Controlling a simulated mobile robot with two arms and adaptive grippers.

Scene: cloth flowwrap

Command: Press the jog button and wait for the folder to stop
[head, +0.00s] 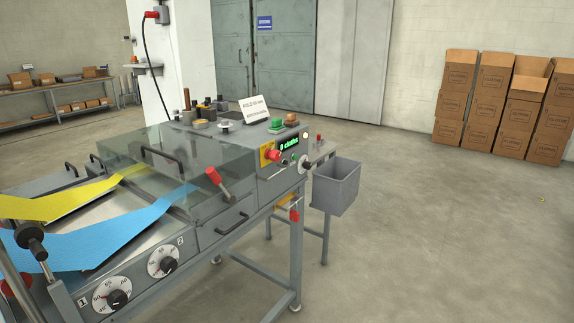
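The folder (228,218) is a grey machine on a steel frame, with a clear cover (150,150) over its top. I cannot read which one is the jog button. A yellow cloth web (62,203) and a blue cloth web (95,246) run under the cover. Neither gripper is in view.
A grey bin (336,187) stands at the machine's right end. A red-handled lever (214,177) and two dials (112,295) are on its near side. Stacked cartons (480,100) stand by the back wall, and a shelf (50,98) at left. The right floor is clear.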

